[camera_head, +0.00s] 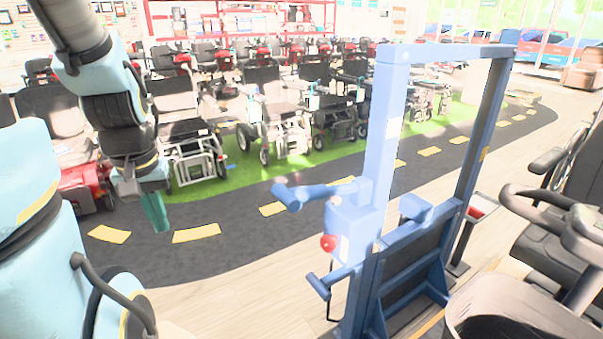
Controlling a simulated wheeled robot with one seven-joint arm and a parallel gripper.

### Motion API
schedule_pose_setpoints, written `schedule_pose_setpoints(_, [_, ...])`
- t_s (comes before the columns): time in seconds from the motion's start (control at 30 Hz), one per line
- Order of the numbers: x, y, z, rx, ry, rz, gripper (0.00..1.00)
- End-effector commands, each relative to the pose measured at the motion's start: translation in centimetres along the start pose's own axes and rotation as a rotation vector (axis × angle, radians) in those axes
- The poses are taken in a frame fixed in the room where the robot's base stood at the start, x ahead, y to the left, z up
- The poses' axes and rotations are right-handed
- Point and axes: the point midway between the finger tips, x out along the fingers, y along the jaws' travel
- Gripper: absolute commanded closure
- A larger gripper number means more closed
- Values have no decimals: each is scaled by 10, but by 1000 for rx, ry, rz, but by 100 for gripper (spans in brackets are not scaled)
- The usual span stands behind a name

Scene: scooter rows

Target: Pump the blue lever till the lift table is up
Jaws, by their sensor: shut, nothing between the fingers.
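A blue lift frame (386,150) stands upright right of centre. A blue lever (313,193) with a thick rounded end sticks out to the left from the blue housing on the near post. A red knob (328,242) sits on that housing, and a smaller blue bar (320,287) sticks out below it. A dark panel with blue edges (412,268) is low between the posts; I cannot tell for sure whether it is the lift table. My gripper (155,212) hangs at the left, shut and empty, pointing down, well apart from the lever.
A black path with yellow dashes (196,233) runs across the floor, with pale wood floor (240,300) in front. Rows of scooters and wheelchairs (272,110) stand on green turf behind. A dark chair (520,305) is close at the right of the frame.

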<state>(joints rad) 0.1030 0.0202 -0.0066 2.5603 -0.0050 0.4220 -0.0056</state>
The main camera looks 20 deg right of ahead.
Motion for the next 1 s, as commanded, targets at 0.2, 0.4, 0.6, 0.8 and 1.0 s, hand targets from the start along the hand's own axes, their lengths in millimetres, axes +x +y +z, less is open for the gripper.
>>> schedule_pose_setpoints(0.2, [-10, 24, -22, -16, -9, 2, 100])
schedule_pose_setpoints(0.4, [-38, 96, -67, -84, -31, -18, 100])
schedule_pose_setpoints(0.6, [-76, 189, -93, -177, -24, -68, 100])
schedule_pose_setpoints(0.8, [-112, 270, -92, -265, 19, -113, 100])
schedule_pose_setpoints(1.0, [-132, 312, -84, -319, 53, -132, 100])
